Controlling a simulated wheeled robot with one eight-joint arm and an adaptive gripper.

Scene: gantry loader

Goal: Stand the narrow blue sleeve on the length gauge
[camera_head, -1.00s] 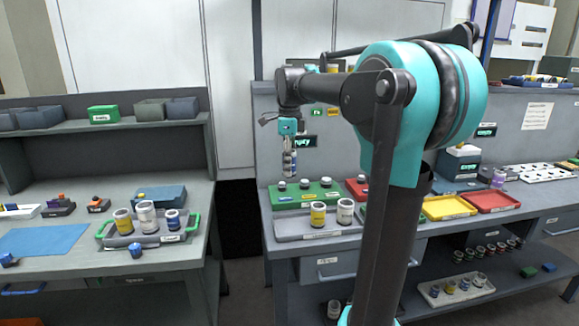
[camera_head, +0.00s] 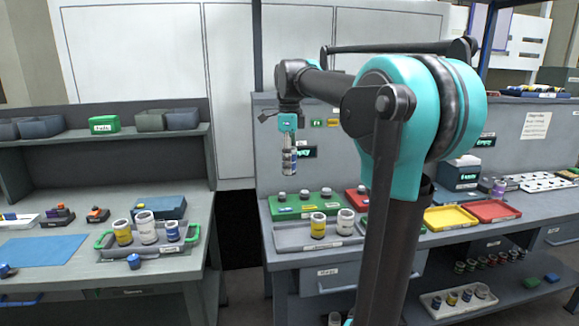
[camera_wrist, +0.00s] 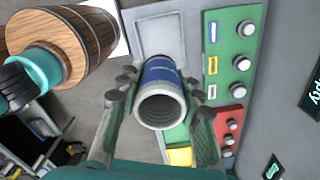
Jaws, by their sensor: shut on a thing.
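My gripper (camera_head: 289,143) is shut on a narrow sleeve (camera_head: 289,162) with a blue band and a pale ribbed end. It holds the sleeve upright in the air above the right bench. In the wrist view the sleeve (camera_wrist: 160,92) sits between the fingers with its open end towards the camera. I cannot tell which fixture is the length gauge.
A grey tray (camera_head: 290,238) in front of the green block holds a yellow-banded sleeve (camera_head: 318,226) and a pale sleeve (camera_head: 345,222). A dark display (camera_head: 305,152) reading "Empty" is on the panel behind. A handled tray (camera_head: 115,252) with sleeves stands on the left table.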

